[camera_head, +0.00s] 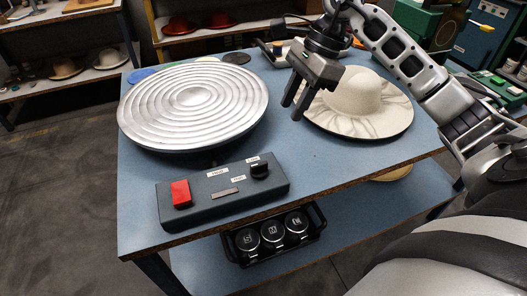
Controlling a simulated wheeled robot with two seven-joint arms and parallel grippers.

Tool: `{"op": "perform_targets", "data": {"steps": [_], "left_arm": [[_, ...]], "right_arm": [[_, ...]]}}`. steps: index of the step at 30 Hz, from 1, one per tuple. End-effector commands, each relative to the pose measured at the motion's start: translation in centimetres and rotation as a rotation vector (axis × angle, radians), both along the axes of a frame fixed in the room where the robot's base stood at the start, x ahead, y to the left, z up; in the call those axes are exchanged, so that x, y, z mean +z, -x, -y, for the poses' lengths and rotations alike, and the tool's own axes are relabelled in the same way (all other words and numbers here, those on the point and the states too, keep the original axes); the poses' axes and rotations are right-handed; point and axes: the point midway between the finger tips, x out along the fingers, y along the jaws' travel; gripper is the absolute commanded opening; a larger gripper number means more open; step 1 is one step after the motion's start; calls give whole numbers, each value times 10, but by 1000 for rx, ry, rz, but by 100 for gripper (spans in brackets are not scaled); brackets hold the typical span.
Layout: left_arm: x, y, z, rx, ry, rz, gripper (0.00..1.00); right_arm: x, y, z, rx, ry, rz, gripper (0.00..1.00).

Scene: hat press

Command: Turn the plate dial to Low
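A dark control box (222,208) sits at the table's front edge, below the ribbed round metal plate (165,118). It has a red switch (181,193) at its left, a small grey slider-like piece (224,193) in the middle and a black dial knob (259,170) at its right. White labels lie around the dial, their text too small to read surely. My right gripper (292,112) is above the table, up and right of the dial and apart from it. Its two fingers show a gap with nothing between them. My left gripper is not in view.
A cream wide-brimmed hat (357,98) lies right of my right gripper, close behind it. The blue table (330,158) is clear between the dial and the hat. A black crate with several round dark-topped items (246,240) is on the lower shelf.

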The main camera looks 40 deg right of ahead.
Motion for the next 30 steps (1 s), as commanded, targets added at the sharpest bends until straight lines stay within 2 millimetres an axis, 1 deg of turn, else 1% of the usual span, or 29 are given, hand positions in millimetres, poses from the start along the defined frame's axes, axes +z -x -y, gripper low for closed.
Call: {"op": "perform_targets", "data": {"steps": [12, 18, 24, 30], "left_arm": [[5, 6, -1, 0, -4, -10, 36], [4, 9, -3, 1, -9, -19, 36], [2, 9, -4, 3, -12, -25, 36], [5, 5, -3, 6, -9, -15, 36]], "right_arm": [[-81, -6, -36, 2, -11, -6, 33], [-115, -9, -49, 1, -10, -6, 33], [-133, -12, -55, 1, -7, -3, 33], [-137, -12, -57, 2, -7, -2, 33]]}}
